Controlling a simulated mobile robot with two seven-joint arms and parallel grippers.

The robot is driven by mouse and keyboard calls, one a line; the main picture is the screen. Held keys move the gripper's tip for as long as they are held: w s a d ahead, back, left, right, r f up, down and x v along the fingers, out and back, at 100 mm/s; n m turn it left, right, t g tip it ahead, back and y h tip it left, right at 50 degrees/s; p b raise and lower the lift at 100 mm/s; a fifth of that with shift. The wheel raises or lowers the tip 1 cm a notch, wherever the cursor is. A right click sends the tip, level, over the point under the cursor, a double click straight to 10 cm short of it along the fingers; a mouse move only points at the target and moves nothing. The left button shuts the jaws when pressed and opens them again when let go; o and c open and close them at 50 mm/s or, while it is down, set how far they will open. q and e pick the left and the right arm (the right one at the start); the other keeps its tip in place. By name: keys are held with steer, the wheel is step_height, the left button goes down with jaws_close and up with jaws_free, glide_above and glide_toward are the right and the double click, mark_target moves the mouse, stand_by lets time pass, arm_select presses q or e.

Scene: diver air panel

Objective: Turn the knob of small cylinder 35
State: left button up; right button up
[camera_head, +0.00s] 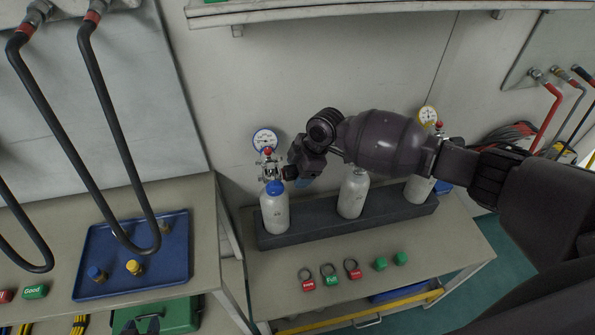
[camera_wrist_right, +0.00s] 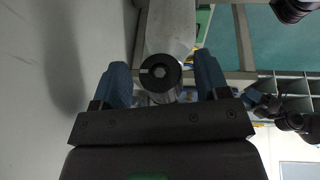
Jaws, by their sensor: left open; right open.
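Three small grey-white cylinders stand upright in a dark rack: the left one (camera_head: 274,212) with a blue collar, the middle one (camera_head: 352,197) and the right one (camera_head: 418,190). I cannot read which is 35. A black knob (camera_head: 289,172) sticks out to the right of the left cylinder's valve. My right gripper (camera_head: 296,176) is at this knob. In the right wrist view the round knob (camera_wrist_right: 160,72) shows end-on between the open blue fingers, with gaps on both sides. Two tips of what looks like my left gripper (camera_head: 140,325) show at the bottom edge, apart and empty.
The dark rack (camera_head: 340,227) sits on a bench with red and green tags (camera_head: 330,275) in front. My right arm covers the middle cylinder's top. A blue tray (camera_head: 180,255) and hanging black hoses (camera_head: 107,125) are at left.

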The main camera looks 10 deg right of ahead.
arm_select(q)
steer(key=shift+w+b, duration=0.2)
steer(key=shift+b, duration=0.25)
arm_select(e)
steer(key=v, duration=1)
arm_select(q)
steer(key=shift+f, duration=0.15)
